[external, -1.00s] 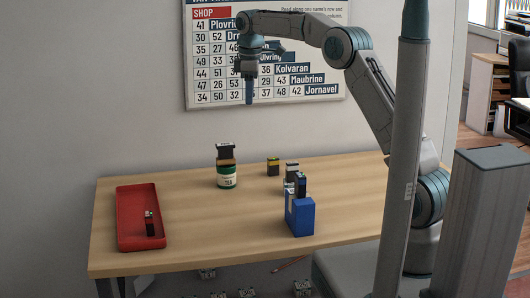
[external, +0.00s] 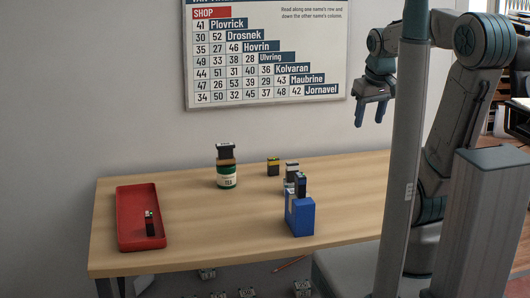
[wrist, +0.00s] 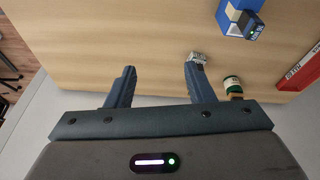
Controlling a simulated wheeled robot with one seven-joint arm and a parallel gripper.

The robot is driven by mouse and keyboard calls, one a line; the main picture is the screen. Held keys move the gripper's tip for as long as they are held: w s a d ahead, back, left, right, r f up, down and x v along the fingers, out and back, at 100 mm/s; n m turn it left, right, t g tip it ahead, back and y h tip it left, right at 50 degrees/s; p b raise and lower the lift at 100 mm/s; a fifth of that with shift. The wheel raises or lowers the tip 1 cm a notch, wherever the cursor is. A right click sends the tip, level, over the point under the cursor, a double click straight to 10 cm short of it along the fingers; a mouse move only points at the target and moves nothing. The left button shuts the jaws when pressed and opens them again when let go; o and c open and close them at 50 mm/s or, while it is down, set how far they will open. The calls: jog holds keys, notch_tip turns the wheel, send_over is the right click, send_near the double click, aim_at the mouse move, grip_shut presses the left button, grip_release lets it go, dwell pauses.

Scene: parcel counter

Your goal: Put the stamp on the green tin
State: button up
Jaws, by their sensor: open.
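The green tin (external: 227,181) stands upright at the back of the counter with a pale label. A stamp (external: 226,152) with a dark top and a brown lower part stands upright on it, apart from my gripper. The tin also shows in the wrist view (wrist: 232,83), partly cut off by my gripper body. My gripper (external: 370,122) is open and empty, high above the right side of the counter. Both fingers spread apart in the wrist view (wrist: 158,70), with nothing between them.
A red tray (external: 128,203) at the left holds a small dark stamp-like block (external: 149,224). A blue box (external: 300,217) stands at front right, with dark and grey blocks by it. A yellow-black block (external: 273,167) is behind. The counter's middle is clear.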

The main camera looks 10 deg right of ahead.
jog(key=s+d+f+m, duration=0.1)
jog(key=s+f+m, duration=0.1)
jog(key=s, duration=0.3)
jog(key=shift+d+f, duration=0.25)
jog(key=shift+f, duration=0.55)
dwell(0.4)
